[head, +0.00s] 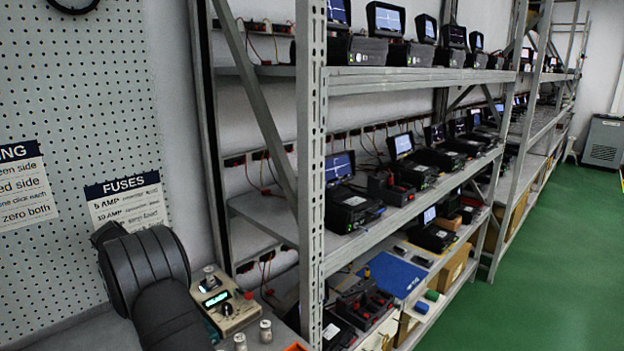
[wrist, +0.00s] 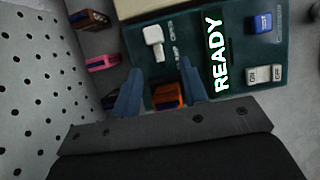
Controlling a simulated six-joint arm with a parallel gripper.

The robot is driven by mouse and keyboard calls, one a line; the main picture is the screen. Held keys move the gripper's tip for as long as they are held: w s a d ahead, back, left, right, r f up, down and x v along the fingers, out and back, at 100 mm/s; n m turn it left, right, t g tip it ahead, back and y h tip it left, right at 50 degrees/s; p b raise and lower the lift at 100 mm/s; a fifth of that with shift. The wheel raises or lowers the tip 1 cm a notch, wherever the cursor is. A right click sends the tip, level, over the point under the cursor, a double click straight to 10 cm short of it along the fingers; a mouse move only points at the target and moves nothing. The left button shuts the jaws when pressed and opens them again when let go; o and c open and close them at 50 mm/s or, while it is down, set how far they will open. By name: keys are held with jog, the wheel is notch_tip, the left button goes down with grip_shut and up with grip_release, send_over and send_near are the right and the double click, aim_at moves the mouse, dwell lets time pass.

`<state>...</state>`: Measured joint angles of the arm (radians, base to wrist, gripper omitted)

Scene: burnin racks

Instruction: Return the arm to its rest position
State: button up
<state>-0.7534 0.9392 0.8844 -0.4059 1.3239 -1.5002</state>
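My gripper (wrist: 160,68) shows in the wrist view with its two blue fingers spread apart. Nothing is held between them. An orange block (wrist: 168,95) shows between the fingers, on or at the edge of a dark teal panel; it looks to be beyond the fingers, though its exact distance is hard to tell. My dark arm fills the lower left of the head view, but my gripper is hidden there.
The teal panel (wrist: 195,55) bears "READY", a white knob and a blue block (wrist: 263,22). A pink block (wrist: 103,61) lies to its left. In the head view, a beige instrument (head: 232,313) and small jars stand beside my arm. A metal rack upright (head: 311,150) rises to the right.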

jog(key=v, duration=1.4)
jog(key=s+d+t+y, duration=0.1)
jog(key=s+d+y, duration=0.1)
jog(key=d+y, duration=0.2)
jog(key=shift+s+d, duration=0.3)
jog(key=shift+d, duration=0.65)
